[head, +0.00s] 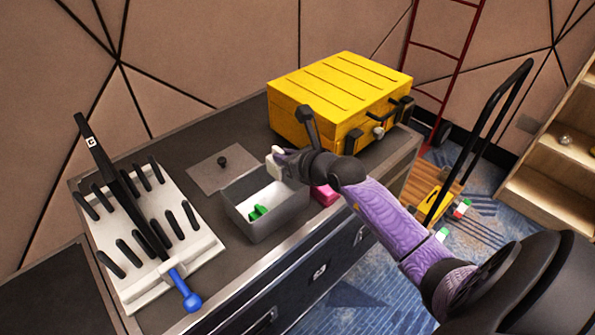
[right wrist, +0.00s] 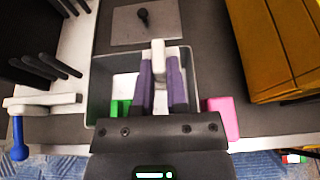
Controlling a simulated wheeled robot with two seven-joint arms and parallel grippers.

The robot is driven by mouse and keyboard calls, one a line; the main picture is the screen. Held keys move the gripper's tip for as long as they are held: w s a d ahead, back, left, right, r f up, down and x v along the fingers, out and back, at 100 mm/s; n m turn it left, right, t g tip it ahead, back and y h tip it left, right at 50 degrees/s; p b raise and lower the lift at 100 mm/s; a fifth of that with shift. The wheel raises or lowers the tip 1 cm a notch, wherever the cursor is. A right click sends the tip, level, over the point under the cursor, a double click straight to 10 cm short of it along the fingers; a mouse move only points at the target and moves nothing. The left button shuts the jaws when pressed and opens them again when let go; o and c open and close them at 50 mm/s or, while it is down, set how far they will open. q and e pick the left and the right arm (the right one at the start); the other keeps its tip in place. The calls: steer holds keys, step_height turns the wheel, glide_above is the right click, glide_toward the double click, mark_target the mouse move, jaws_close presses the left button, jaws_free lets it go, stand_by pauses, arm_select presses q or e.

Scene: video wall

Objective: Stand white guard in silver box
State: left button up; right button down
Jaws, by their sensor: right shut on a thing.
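The silver box (head: 270,226) stands open on the dark counter top. My right gripper (head: 281,163) is over the box and shut on the white guard (head: 275,153). In the right wrist view the white guard (right wrist: 158,57) stands up between the two purple fingers (right wrist: 160,86), over the far part of the silver box (right wrist: 101,80). A green piece (head: 258,212) lies inside the box, beside a white patch on its floor. I cannot tell whether the guard touches the box. My left gripper is not in view.
A grey plate with a black knob (head: 222,162) lies behind the box. A white rack with black pegs (head: 200,247) is left, bearing a long black bar and a blue-handled tool (head: 184,290). A pink block (head: 325,195) is right of the box. A yellow case (head: 330,85) stands behind.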

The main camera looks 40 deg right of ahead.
step_height(320, 180, down, 7)
steer(key=b, duration=0.3)
steer(key=shift+w+a+r, duration=0.1)
steer(key=shift+r, duration=0.25)
steer(key=shift+f, duration=0.3)
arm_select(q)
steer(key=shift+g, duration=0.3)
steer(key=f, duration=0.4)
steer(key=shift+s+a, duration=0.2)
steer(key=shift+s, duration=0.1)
arm_select(e)
steer(key=shift+f, duration=0.25)
arm_select(q)
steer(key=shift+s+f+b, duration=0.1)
steer(key=shift+b, duration=0.2)
arm_select(e)
steer(key=c, duration=0.8)
jaws_free()
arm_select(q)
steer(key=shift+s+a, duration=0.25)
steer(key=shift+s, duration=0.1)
arm_select(e)
steer(key=shift+o, duration=0.7)
